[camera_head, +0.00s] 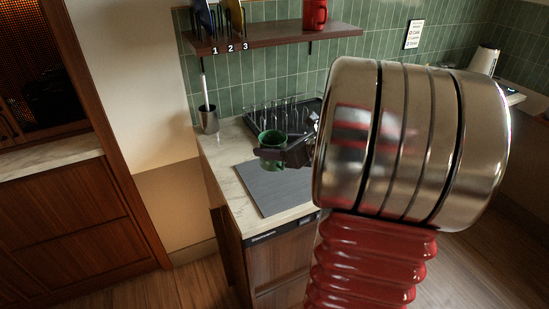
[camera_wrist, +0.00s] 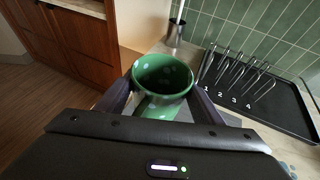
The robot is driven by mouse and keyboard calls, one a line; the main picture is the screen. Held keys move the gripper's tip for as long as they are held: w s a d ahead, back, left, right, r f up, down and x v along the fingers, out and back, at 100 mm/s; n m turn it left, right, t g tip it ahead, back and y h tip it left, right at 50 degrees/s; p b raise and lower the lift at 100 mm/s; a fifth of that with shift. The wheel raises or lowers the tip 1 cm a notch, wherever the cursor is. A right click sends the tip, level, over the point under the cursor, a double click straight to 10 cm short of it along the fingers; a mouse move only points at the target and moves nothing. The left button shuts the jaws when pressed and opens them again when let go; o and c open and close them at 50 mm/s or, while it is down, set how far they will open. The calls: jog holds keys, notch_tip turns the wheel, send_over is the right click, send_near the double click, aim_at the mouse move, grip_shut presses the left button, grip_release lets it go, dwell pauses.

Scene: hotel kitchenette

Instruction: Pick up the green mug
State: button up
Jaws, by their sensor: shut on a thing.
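The green mug (camera_head: 272,138) is above the counter in the head view, over the grey mat (camera_head: 275,187). In the wrist view the green mug (camera_wrist: 162,78) has light spots, and its open top faces the camera. My gripper (camera_head: 272,154) is shut on the mug. In the wrist view its dark fingers (camera_wrist: 160,97) lie on either side of the mug. In the head view the fingers hide part of the mug's side. I cannot tell from these frames how high it is above the mat.
A black rack (camera_head: 290,113) with upright wire holders stands behind the mug. A metal container (camera_head: 208,120) holding a brush stands at the back left. A wooden shelf (camera_head: 275,36) with a red mug (camera_head: 315,14) hangs above. The mat's front part is bare.

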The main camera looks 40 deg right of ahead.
jog(key=shift+r, duration=1.25)
jog(key=w+a+f+y, duration=0.1)
jog(key=w+a+f, duration=0.2)
jog(key=a, duration=0.7)
jog(key=w+a+f+n+y, duration=0.1)
jog(key=w+a+f, duration=0.3)
jog(key=a, duration=0.7)
jog(key=w+a+f+n, duration=0.1)
jog(key=w+a+f, duration=0.3)
jog(key=a, duration=0.6)
jog(key=shift+a+f+g+y, duration=0.2)
jog(key=shift+f+g+y, duration=0.15)
jog(key=shift+f, duration=0.5)
jog(key=shift+a+n, duration=0.1)
jog(key=shift+n, duration=0.2)
